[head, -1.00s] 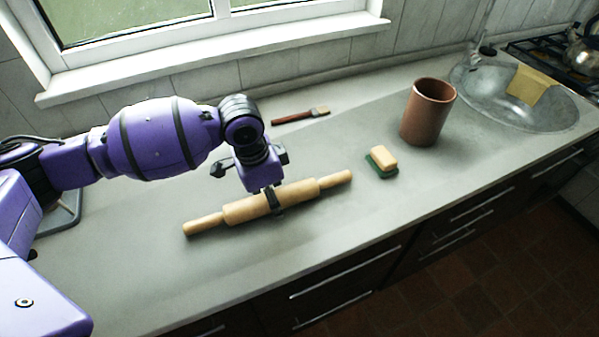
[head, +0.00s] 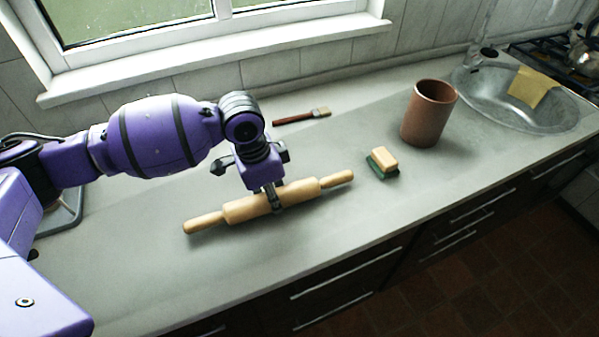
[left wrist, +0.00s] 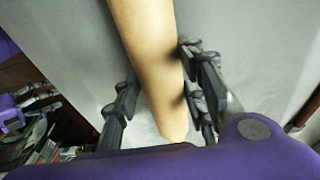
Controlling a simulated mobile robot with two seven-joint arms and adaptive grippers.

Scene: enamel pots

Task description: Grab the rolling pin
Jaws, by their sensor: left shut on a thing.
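The wooden rolling pin (head: 245,208) lies slantwise on the grey counter, its right end farther back than its left. My left gripper (head: 274,201) comes down from above onto the middle of its barrel and is shut on it. In the left wrist view, the pin (left wrist: 150,60) runs between the dark fingers of my gripper (left wrist: 158,95), one side on each side of it. The pin appears to rest on the counter.
A sponge (head: 383,160) lies right of the pin, with a brown clay pot (head: 428,113) beyond it. A brush (head: 301,116) lies behind the gripper. A round sink (head: 495,98) is at the far right. The counter in front of the pin is clear.

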